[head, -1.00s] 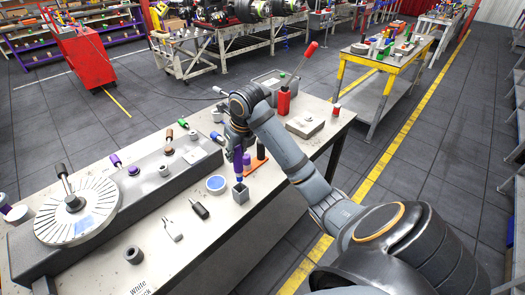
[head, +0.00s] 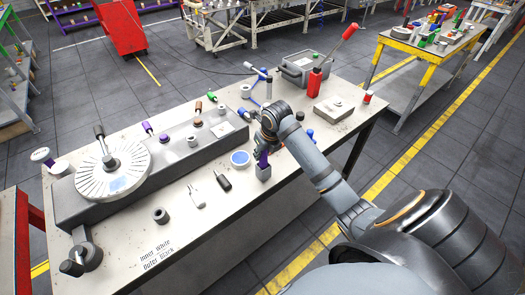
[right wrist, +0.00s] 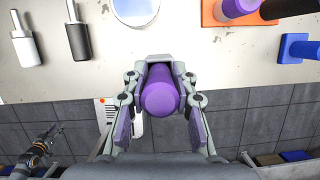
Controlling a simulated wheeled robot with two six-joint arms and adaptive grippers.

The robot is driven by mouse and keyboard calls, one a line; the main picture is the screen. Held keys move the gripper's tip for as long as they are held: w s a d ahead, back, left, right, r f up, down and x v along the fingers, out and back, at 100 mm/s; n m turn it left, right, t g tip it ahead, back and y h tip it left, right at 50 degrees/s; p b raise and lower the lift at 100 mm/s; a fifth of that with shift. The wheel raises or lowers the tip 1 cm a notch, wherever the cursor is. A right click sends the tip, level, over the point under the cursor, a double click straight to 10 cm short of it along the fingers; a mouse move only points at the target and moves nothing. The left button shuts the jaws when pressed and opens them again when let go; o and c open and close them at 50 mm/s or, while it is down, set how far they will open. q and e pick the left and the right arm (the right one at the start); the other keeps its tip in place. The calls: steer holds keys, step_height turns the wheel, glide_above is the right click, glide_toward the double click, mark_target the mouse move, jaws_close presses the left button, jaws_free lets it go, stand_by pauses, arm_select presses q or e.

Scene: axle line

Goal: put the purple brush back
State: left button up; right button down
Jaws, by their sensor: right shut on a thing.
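My right gripper (head: 266,145) is shut on the purple brush (head: 262,160), which points down at the grey square cup (head: 263,173) near the bench's front edge. In the head view the brush's lower part meets the cup's top; how deep it sits in the cup I cannot tell. In the right wrist view the brush (right wrist: 161,95) lies between both fingers, and its rounded end hides what is below. A grey jointed gripper (right wrist: 36,147), seemingly my left one, shows small at the lower left of the right wrist view; its jaws are unclear.
A blue-rimmed dish (head: 240,158) is close by. An orange block with a purple piece (right wrist: 238,8) and a blue block (right wrist: 300,47) lie right. A slotted disc (head: 113,168) stands left.

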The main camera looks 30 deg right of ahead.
steer(key=shift+f, duration=0.2)
steer(key=c, duration=1.1)
jaws_free()
steer(key=shift+r, duration=0.1)
steer(key=shift+o, duration=0.2)
steer(key=shift+r, duration=0.45)
steer(key=b+v, duration=0.1)
steer(key=v, duration=1)
steer(key=shift+s+r+b, duration=0.15)
steer(key=shift+s+b, duration=0.05)
steer(key=shift+b, duration=0.2)
